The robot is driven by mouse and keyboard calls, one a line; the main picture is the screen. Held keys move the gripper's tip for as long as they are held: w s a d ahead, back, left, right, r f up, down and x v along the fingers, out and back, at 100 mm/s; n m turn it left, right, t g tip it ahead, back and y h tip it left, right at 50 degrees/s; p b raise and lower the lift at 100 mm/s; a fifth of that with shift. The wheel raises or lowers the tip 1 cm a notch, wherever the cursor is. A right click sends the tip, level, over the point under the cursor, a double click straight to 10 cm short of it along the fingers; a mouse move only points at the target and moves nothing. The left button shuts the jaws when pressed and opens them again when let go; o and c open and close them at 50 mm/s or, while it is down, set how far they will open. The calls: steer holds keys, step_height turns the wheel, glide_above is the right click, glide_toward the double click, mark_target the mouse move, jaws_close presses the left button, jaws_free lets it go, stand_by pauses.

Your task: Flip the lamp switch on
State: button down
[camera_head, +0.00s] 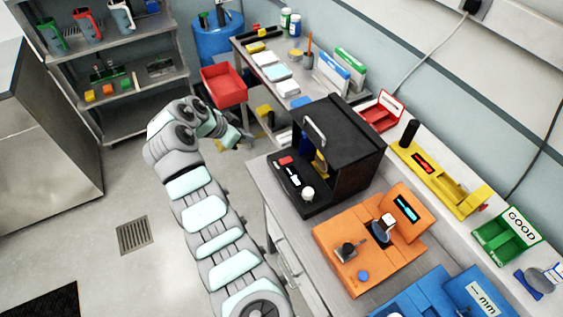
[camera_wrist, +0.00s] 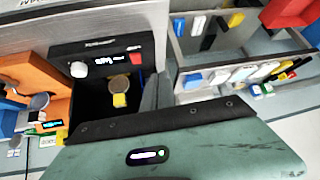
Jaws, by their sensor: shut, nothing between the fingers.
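A black box (camera_head: 345,140) with an open front and a top handle stands on the bench. Its front panel carries a red rocker switch (camera_head: 286,160), a small white-lettered display and a white knob (camera_head: 308,193). In the wrist view the red switch (camera_wrist: 136,58) is at the right end of the panel and the knob (camera_wrist: 78,70) at the left. My gripper (camera_head: 247,138) is left of the box, apart from the switch. Its grey fingers (camera_wrist: 157,80) look closed and empty in the wrist view. I cannot tell which way the switch is tipped.
An orange fixture (camera_head: 335,240) stands beside the box, with a blue one (camera_head: 425,295) beyond it. A red bin (camera_head: 223,86) and a side table with boxes are behind my gripper. A yellow block (camera_wrist: 120,100) and round disc lie inside the box. Floor at left is open.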

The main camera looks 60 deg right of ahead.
steer(key=s+m, duration=0.1)
steer(key=s, duration=0.1)
steer(key=s+r+m+g+y, duration=0.1)
steer(key=s, duration=0.1)
steer(key=shift+s+a+r, duration=0.1)
steer(key=shift+s, duration=0.2)
glide_above(285, 161)
steer(key=w+a, duration=0.2)
steer(key=f, duration=0.7)
steer(key=shift+s+f, duration=0.2)
steer(key=shift+f, duration=0.05)
step_height(285, 161, down, 4)
steer(key=shift+r+p, duration=0.25)
steer(key=shift+p, duration=0.1)
steer(key=shift+w+f, duration=0.1)
steer(key=shift+f, duration=0.35)
